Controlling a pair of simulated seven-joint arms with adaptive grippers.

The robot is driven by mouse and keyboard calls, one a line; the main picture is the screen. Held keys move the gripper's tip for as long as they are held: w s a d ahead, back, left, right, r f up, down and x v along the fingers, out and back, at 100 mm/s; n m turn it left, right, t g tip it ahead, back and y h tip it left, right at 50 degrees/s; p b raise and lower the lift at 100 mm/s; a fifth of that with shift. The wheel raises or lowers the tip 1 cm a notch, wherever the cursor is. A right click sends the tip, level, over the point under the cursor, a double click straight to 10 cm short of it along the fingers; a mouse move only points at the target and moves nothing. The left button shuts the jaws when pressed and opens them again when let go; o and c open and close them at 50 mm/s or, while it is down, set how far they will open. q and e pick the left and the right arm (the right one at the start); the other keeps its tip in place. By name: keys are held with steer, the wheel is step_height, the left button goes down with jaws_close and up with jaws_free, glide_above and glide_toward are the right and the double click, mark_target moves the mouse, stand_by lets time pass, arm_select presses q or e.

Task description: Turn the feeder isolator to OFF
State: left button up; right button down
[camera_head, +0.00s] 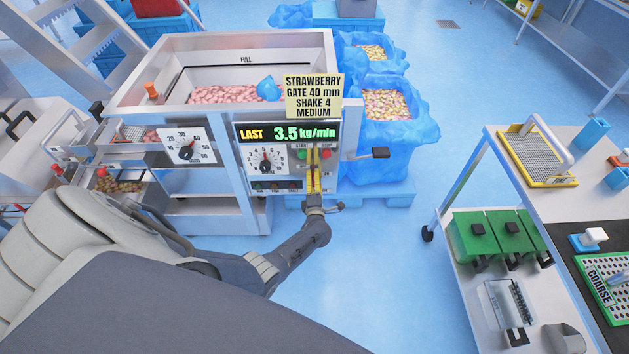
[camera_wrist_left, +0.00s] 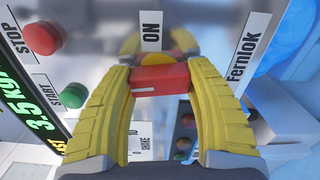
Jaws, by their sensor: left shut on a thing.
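The feeder isolator shows in the left wrist view as a red handle (camera_wrist_left: 160,79) with a white mark, in front of a yellow part. An ON label (camera_wrist_left: 151,31) is above it in that view. The yellow fingers of my left gripper (camera_head: 313,158) are at the feeder's control panel in the head view. In the wrist view they are on both sides of the red handle, shut on it. The fingers hide the isolator in the head view. No OFF label can be read. My right gripper is not in view.
Beside the handle are a red STOP button (camera_wrist_left: 43,38) and a green START button (camera_wrist_left: 73,95). The display (camera_head: 288,134) reads 3.5 kg/min under a yellow recipe card (camera_head: 313,96). A black-ended lever (camera_head: 380,152) sticks out right of the panel.

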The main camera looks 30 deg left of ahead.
arm_select(q)
steer(key=n, duration=0.5)
steer(key=shift+n, duration=0.3)
stand_by(0.4)
steer(key=o, duration=1.2)
steer(key=shift+f, duration=0.1)
steer(key=v, duration=1.2)
